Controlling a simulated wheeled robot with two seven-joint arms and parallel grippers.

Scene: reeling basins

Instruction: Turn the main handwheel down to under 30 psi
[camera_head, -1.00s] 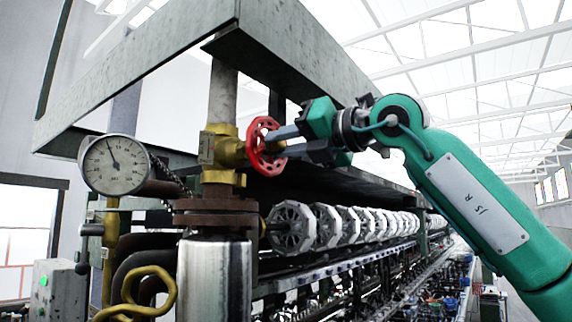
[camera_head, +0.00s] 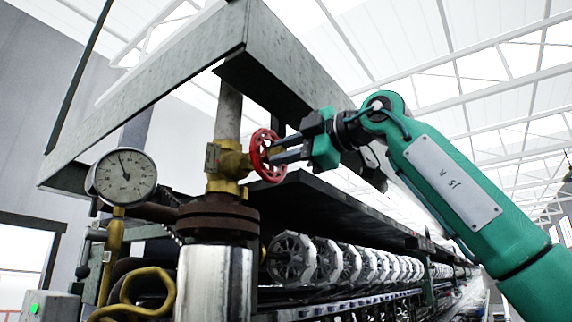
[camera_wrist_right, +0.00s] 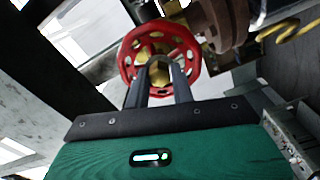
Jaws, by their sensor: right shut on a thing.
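The red main handwheel (camera_head: 267,156) sits on the right side of a brass valve (camera_head: 229,165) on a vertical pipe. My right gripper (camera_head: 276,150) reaches it from the right and is shut on it. In the right wrist view the handwheel (camera_wrist_right: 160,52) faces the camera, with the two fingers (camera_wrist_right: 160,82) at its hub and lower part. The round pressure gauge (camera_head: 124,176) stands left of the valve. Its needle points up, slightly left of vertical; the numbers are too small to read. My left gripper is not in view.
A grey metal beam frame (camera_head: 290,60) hangs over the valve and close above my right gripper. A dark shelf (camera_head: 320,205) and a row of white reels (camera_head: 330,262) lie below. Yellow bent pipes (camera_head: 140,290) and a steel cylinder (camera_head: 215,282) stand at lower left.

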